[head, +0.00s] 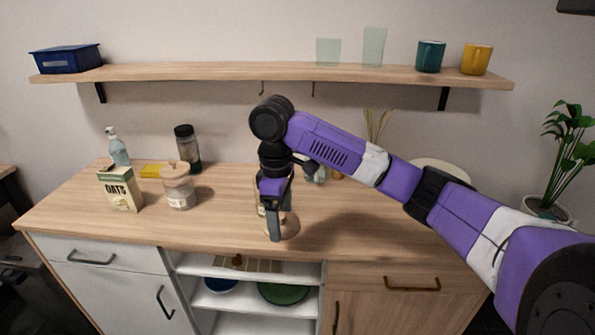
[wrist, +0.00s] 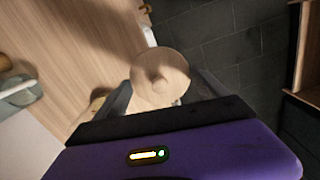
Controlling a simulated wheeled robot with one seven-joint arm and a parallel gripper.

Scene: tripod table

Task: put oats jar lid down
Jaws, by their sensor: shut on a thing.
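A round pale wooden lid with a knob (wrist: 160,75) is between my gripper's fingers in the wrist view, knob toward the camera. In the head view the lid (head: 288,230) shows partly behind a finger, low over the counter's front part. I cannot tell whether it touches the wood. My gripper (head: 280,222) points down and is shut on the lid. A jar-like thing (head: 260,207) stands just behind my gripper, mostly hidden. The oats carton (head: 120,190) stands at the left of the counter.
The wooden counter (head: 225,220) is clear left of my gripper; its front edge is close to the lid. A glass jar with a wooden lid (head: 178,190), a dark-topped bottle (head: 187,148), a yellow sponge (head: 151,171) and a soap bottle (head: 117,150) stand left. A shelf (head: 250,72) runs above.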

